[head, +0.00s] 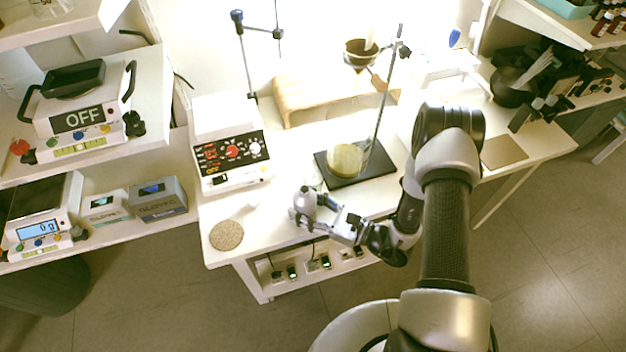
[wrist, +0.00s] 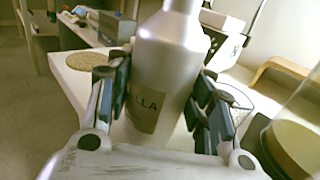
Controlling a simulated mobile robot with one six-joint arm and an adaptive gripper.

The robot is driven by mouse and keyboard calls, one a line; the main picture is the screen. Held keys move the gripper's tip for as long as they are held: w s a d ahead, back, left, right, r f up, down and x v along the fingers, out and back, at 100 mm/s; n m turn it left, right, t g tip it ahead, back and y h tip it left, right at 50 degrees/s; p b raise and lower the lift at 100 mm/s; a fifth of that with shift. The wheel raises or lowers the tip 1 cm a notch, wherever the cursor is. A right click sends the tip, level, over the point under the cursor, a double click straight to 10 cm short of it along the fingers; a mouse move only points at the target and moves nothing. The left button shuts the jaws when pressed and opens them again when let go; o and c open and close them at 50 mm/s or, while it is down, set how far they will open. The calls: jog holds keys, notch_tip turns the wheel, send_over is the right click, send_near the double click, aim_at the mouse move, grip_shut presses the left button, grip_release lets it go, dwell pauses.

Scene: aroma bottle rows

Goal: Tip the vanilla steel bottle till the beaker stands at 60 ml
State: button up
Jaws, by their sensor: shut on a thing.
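The vanilla steel bottle (wrist: 172,60) stands upright between my fingers in the wrist view. Its label shows the letters "LLA". My gripper (wrist: 165,88) is shut on the bottle's body from both sides. In the head view, my gripper (head: 322,217) holds the bottle (head: 304,203) at the front of the white table; I cannot tell whether its base touches the table.
A round glass vessel with yellowish contents (head: 345,160) sits on the black stand base (head: 372,171), with a rod rising beside it. A hotplate (head: 232,158) and a cork mat (head: 226,235) are to the left. A wooden bench (head: 300,96) is behind.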

jog(key=shift+r, duration=0.15)
jog(key=shift+s+a+r+p, duration=0.2)
jog(key=shift+s+r+p, duration=0.75)
jog(key=shift+p, duration=0.1)
jog(key=shift+s+a+r+p, duration=0.2)
jog(key=shift+s+r+p, duration=0.45)
jog(key=shift+s+r, duration=0.1)
jog(key=shift+s+a+r+p, duration=0.2)
jog(key=shift+s+r+p, duration=0.45)
jog(key=shift+s+r, duration=0.1)
